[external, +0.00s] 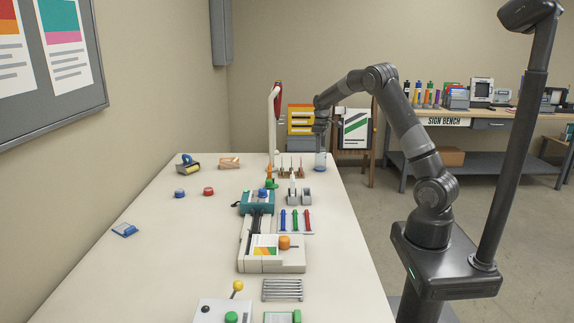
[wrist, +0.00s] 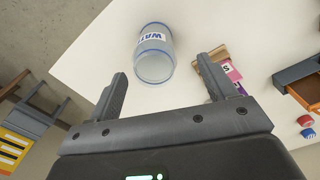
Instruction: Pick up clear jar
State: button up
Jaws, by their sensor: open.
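The clear jar (wrist: 154,54) has a label with letters reading "WAT" and a blue band. In the wrist view it lies ahead of my gripper (wrist: 165,85), slightly left of the middle between the fingers, and the fingers do not touch it. In the external view the jar (external: 320,161) stands at the far right end of the white table, just below my gripper (external: 321,132). My gripper is open and empty, with its two fingers spread apart.
A wooden holder with colored cards (wrist: 220,75) sits close to the right finger. In the external view, a rack of brushes (external: 290,170) stands left of the jar, and a white post (external: 272,120) rises behind.

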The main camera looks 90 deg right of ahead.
aim_at(320, 156)
jog(key=shift+d+f, duration=0.2)
jog(key=shift+f, duration=1.55)
jog(key=shift+d+f, duration=0.2)
jog(key=shift+f, duration=1.5)
jog(key=shift+c, duration=0.6)
jog(key=c, duration=1)
jog(key=shift+o, duration=0.2)
jog(key=shift+r, duration=0.15)
